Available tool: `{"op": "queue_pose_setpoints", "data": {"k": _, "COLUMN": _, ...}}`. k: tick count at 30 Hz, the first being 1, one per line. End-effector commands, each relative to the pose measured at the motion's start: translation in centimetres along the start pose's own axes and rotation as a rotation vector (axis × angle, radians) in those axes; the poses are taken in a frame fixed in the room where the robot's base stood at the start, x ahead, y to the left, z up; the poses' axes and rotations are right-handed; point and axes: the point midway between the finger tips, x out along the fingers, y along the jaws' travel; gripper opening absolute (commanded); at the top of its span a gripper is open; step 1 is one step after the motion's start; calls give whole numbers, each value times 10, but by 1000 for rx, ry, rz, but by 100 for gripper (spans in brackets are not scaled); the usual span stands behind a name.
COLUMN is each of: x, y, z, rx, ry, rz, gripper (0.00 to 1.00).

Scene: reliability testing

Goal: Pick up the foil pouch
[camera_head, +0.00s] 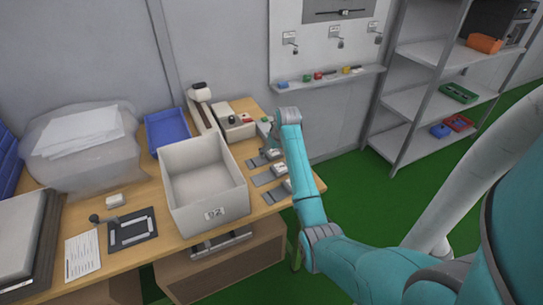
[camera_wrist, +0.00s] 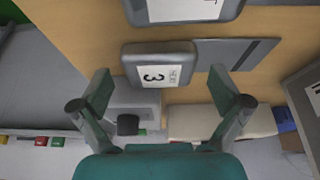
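I cannot identify a foil pouch with certainty. In the wrist view, a grey block with a white label reading "3" (camera_wrist: 160,66) lies on the wooden table, between and beyond my fingertips. A flat grey piece with a dark stripe (camera_wrist: 225,54) lies beside it, partly behind the right finger; I cannot tell whether it is the pouch. My gripper (camera_wrist: 158,74) is open, with its fingers apart and nothing between them touching either one. In the head view, several grey flat pieces with labelled blocks (camera_head: 270,176) lie at the table's right end, beside my arm.
A white bin marked 02 (camera_head: 213,214) stands left of the grey pieces on the table (camera_head: 151,191). A blue tray (camera_head: 167,131) and a white device (camera_head: 235,127) are behind. A wall ledge (camera_head: 329,90) holds small coloured items. Shelving (camera_head: 427,101) stands right.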

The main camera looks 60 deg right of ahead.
Motion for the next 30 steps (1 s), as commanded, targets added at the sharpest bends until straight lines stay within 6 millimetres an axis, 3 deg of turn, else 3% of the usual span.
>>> {"op": "queue_pose_setpoints", "data": {"k": 1, "x": 0, "y": 0, "z": 0, "rx": 0, "ry": 0, "rz": 0, "gripper": 85}}
{"op": "queue_pose_setpoints", "data": {"k": 6, "x": 0, "y": 0, "z": 0, "rx": 0, "ry": 0, "rz": 0, "gripper": 42}}
{"op": "queue_pose_setpoints", "data": {"k": 7, "x": 0, "y": 0, "z": 0, "rx": 0, "ry": 0, "rz": 0, "gripper": 40}}
{"op": "queue_pose_setpoints", "data": {"k": 19, "x": -9, "y": 0, "z": -4, "rx": 0, "ry": 0, "rz": 0, "gripper": 40}}
{"op": "queue_pose_setpoints", "data": {"k": 30, "x": -70, "y": 0, "z": -30, "rx": -1, "ry": 3, "rz": 1, "gripper": 40}}
